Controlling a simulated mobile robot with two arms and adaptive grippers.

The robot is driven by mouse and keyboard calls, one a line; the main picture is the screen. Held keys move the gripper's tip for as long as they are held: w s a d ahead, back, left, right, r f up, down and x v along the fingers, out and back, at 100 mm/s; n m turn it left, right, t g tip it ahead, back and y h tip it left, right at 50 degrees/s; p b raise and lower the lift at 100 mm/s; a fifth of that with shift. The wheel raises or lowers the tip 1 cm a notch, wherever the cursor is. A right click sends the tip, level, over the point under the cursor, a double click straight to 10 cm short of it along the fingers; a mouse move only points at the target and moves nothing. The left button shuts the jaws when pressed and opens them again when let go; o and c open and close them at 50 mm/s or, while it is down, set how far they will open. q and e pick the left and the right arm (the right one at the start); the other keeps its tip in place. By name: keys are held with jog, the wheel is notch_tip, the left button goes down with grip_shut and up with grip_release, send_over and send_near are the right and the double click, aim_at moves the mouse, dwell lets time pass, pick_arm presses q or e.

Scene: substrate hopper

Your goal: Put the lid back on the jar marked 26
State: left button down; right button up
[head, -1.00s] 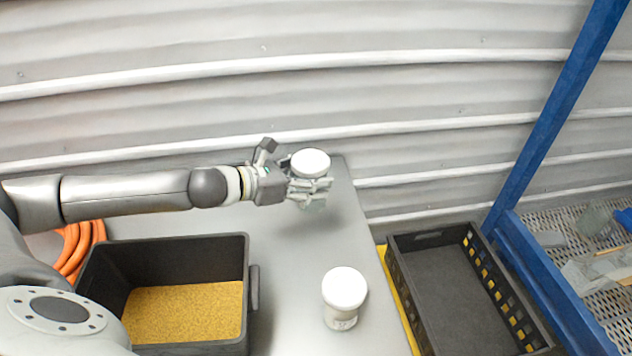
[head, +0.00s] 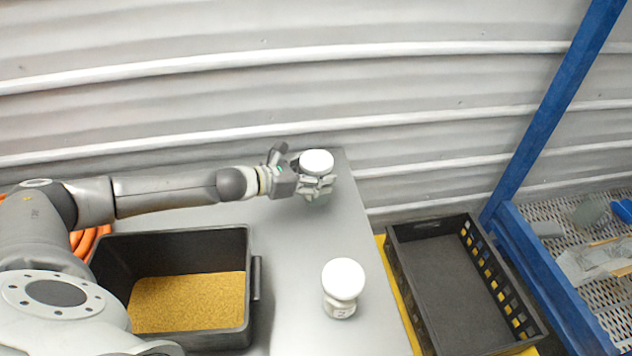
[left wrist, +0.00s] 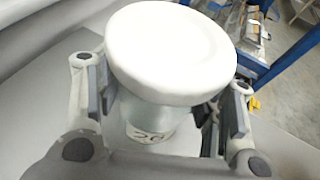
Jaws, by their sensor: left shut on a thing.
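A clear jar (left wrist: 155,118) marked 26 stands between the fingers of my left gripper in the left wrist view. Its wide white lid (left wrist: 172,50) sits on top of it, above the fingers. In the head view the same lid (head: 317,162) shows over my left gripper (head: 316,185), at the table's far right corner. The gripper is shut on the jar's body below the lid. The fingers hide much of the jar in the head view, and I cannot tell whether its base touches the table. My right gripper is not in view.
A second jar (head: 339,308) with a white lid (head: 344,278) stands nearer on the grey table (head: 300,260). A black bin (head: 180,243) of yellow grain is at left. A black crate (head: 398,262) lies right of the table, beside a blue frame (head: 550,125). The corrugated wall is close behind.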

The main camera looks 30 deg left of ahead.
pick_arm(q)
notch_tip(320, 180, down, 3)
jog(key=shift+r+p, duration=0.15)
jog(key=shift+p, duration=0.3)
jog(key=shift+f, duration=0.3)
jog(key=shift+c, duration=1.9)
grip_release()
